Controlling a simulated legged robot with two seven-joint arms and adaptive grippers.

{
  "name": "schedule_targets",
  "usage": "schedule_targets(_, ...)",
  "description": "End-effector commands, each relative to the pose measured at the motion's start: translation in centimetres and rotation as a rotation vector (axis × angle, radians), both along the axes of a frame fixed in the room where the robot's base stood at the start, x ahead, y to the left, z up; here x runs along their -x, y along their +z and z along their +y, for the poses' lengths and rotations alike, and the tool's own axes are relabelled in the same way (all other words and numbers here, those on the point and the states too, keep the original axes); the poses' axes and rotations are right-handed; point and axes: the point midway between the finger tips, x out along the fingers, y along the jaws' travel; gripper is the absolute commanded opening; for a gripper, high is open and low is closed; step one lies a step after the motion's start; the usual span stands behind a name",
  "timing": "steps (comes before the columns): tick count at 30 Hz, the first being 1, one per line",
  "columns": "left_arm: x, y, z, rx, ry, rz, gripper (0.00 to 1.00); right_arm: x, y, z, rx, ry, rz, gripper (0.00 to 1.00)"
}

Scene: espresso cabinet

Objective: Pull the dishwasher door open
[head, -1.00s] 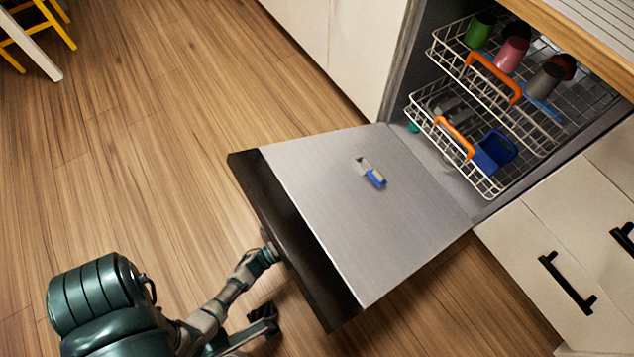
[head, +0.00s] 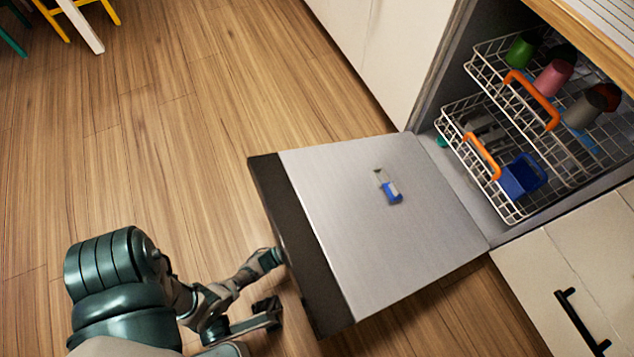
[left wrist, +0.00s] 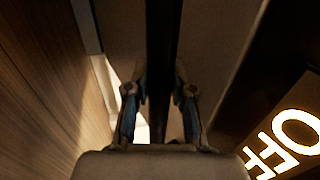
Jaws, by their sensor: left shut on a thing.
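The dishwasher door (head: 375,255) is folded far down, its grey inner face turned up. Its dark outer edge strip (head: 300,250) faces my left arm. My left gripper (head: 277,258) is at that edge, with its fingertips partly hidden there. In the left wrist view, my left gripper (left wrist: 160,95) has its two fingers on either side of a dark bar (left wrist: 163,60) and is shut on it. The bar appears to be the door handle. A small grey-and-blue piece (head: 390,191) shows on the door's inner face. My right gripper is not in view.
Two white racks (head: 475,128) with orange handles are inside the dishwasher, holding cups and a blue container (head: 522,176). White cabinets (head: 565,265) flank it. Wooden floor (head: 160,150) is open to the left. Bright "OFF" lettering (left wrist: 285,145) shows in the left wrist view.

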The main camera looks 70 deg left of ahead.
Motion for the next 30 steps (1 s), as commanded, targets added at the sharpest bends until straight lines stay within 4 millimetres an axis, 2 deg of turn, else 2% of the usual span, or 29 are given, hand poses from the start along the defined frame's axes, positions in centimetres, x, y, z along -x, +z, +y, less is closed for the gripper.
schedule_targets(1,-0.1,0.1,0.0,-0.001,-0.001,-0.001,0.0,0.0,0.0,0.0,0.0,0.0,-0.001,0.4)
schedule_targets(2,-0.1,0.1,0.0,-0.001,-0.001,-0.001,0.31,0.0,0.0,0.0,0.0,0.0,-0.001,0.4)
schedule_targets(4,-0.1,0.1,0.0,-0.001,-0.001,0.0,0.48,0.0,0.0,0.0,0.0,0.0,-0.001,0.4)
schedule_targets(14,0.2,0.0,0.0,0.0,0.0,0.001,0.5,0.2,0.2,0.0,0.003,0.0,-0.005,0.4)
schedule_targets(17,1.2,-0.3,0.0,0.0,0.0,0.003,0.5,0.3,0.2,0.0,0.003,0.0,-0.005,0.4)
schedule_targets(24,5.3,-1.3,0.0,0.001,-0.001,0.004,0.5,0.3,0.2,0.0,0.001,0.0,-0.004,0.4)
schedule_targets(30,7.1,-1.7,0.0,0.0,-0.001,0.003,0.5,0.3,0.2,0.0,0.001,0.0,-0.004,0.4)
